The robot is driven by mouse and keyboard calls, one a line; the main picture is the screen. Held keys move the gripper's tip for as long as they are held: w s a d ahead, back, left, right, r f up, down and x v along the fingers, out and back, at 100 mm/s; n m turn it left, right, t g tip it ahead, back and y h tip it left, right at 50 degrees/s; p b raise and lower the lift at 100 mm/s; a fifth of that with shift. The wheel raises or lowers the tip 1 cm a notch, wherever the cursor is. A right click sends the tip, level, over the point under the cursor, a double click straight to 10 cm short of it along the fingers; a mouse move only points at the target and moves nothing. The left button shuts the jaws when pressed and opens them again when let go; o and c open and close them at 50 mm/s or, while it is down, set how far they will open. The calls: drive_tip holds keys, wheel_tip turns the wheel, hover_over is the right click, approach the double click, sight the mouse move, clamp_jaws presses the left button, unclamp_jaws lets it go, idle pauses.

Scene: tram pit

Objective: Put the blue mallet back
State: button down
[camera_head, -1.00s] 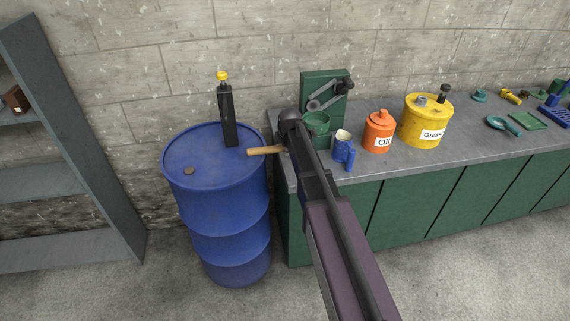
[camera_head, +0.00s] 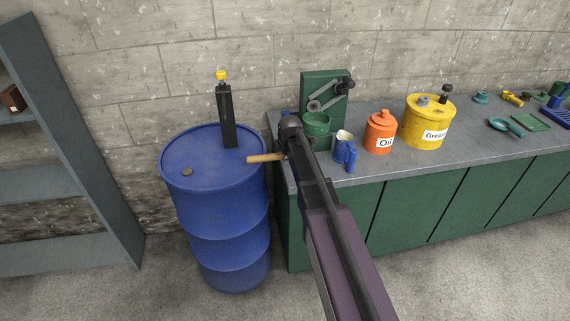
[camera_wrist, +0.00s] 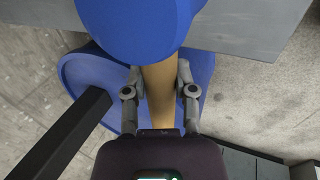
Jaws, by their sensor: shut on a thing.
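The blue mallet shows in the wrist view, with its large blue head (camera_wrist: 140,25) at the top edge, partly cut off, and its wooden handle (camera_wrist: 159,82) running down between my fingers. My gripper (camera_wrist: 160,95) is shut on the handle, below the head. In the head view the handle (camera_head: 264,158) sticks out to the left of my arm, by the right rim of the blue drum and the counter's left end. My arm covers most of my gripper there. The mallet's head cannot be made out clearly in that view.
The blue drum (camera_head: 225,215) carries a black pump (camera_head: 227,118) with a yellow top. A grey shelf (camera_head: 75,185) stands left.

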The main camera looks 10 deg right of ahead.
drive_tip(key=shift+f+b, duration=0.6)
drive_tip(key=shift+f, duration=0.35)
drive_tip(key=shift+c, duration=2.1)
unclamp_jaws()
drive_tip(key=shift+f, duration=0.25)
drive_tip(key=p+v, duration=1.2)
drive_tip(key=v, duration=0.2)
drive_tip(key=shift+s+d, duration=0.1)
